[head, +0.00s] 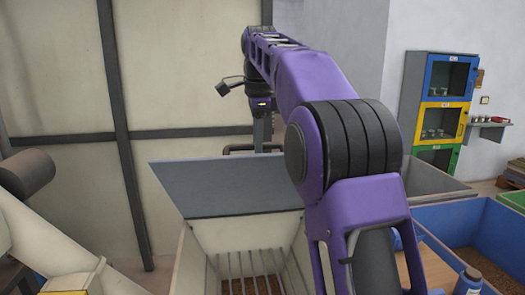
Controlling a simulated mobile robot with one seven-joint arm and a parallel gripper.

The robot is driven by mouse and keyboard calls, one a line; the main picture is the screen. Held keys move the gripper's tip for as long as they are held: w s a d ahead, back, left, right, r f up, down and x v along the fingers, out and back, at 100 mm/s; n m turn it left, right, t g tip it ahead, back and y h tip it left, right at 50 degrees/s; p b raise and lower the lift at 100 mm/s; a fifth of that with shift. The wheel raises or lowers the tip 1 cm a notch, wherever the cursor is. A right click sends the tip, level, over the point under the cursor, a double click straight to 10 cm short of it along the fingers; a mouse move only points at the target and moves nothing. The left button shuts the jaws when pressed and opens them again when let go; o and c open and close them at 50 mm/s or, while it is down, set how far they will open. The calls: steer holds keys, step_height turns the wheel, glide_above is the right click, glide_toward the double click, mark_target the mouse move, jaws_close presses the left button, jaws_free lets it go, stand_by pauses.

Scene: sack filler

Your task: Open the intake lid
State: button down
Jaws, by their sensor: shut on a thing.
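The intake lid (215,190) is a flat grey-blue panel in the middle of the head view. It stands swung back from the intake box (195,265), whose mouth is uncovered. A grate of upright bars (245,265) shows inside, with brown grainy material at the bottom. A dark bar handle (236,149) shows at the lid's far edge. My gripper (263,143) reaches down to this handle from above and is shut on it. The fingertips are small and partly hidden behind the lid edge and my purple arm.
A blue bin (480,235) with brown contents stands at right, with a blue bottle (468,281) in front of it. A blue, yellow and green cabinet (439,105) stands by the wall. A cream chute (40,240) with a brown roller (28,173) is at left.

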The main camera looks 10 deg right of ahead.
steer(key=shift+w, duration=0.55)
steer(key=shift+f, duration=0.1)
steer(key=c, duration=1.2)
jaws_free()
steer(key=o, duration=0.4)
steer(key=shift+w+f, duration=0.1)
steer(key=shift+w, duration=0.2)
steer(key=shift+o, duration=0.2)
steer(key=shift+s+r, duration=0.15)
steer(key=shift+r, duration=0.05)
steer(key=shift+s, duration=0.1)
